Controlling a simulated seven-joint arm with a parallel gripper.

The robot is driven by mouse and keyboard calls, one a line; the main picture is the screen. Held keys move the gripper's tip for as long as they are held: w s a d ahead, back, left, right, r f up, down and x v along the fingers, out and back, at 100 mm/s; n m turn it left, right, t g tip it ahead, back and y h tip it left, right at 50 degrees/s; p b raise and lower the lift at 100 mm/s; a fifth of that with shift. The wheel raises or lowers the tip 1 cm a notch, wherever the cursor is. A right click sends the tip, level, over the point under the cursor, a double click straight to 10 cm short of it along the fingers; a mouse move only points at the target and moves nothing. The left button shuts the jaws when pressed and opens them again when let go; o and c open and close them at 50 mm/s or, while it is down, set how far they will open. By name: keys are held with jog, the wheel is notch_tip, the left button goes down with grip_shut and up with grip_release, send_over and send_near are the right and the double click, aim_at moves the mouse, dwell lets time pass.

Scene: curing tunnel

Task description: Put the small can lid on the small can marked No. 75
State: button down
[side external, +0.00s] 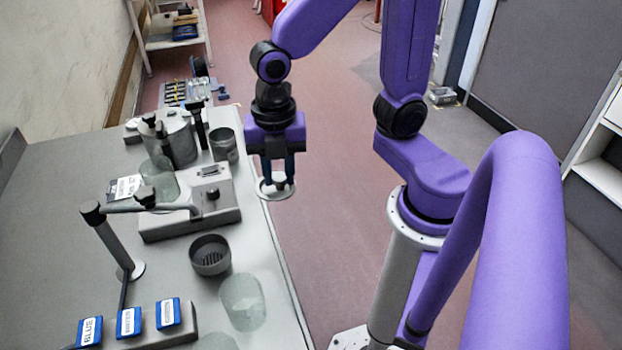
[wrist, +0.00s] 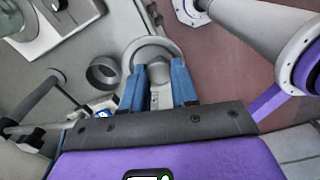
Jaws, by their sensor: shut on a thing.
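My gripper (side external: 276,182) is shut on a pale round lid (side external: 263,188), holding it in the air just beyond the table's right edge, over the floor. In the wrist view the lid (wrist: 154,47) shows as a ring beyond the two blue fingers (wrist: 157,88). One dark grey open can (side external: 210,255) stands on the table, below and left of the lid in the side view. Another grey open can (side external: 223,146) stands farther back near the table edge. A dark open can also shows left of the fingers in the wrist view (wrist: 103,74). I can read no No. 75 mark.
A grey machine (side external: 190,212) with a bent arm stands between the cans. Clear cups (side external: 242,302) stand at the front. A block with blue labels (side external: 128,322) is at front left. A large metal pot (side external: 177,140) stands at the back.

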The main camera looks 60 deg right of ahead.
jog(key=w+d+r, duration=0.1)
jog(key=w+d, duration=0.4)
jog(key=w, duration=0.7)
jog(key=w+d, duration=0.5)
jog(key=w, duration=0.6)
jog(key=w+d, duration=0.4)
jog(key=d, duration=0.3)
notch_tip(320, 180, down, 7)
jog(key=shift+w+r, duration=0.15)
jog(key=shift+w, duration=0.05)
jog(key=shift+f, duration=0.6)
dwell(0.5)
jog(key=shift+c, duration=1.5)
grip_release()
jog(key=shift+r, duration=0.15)
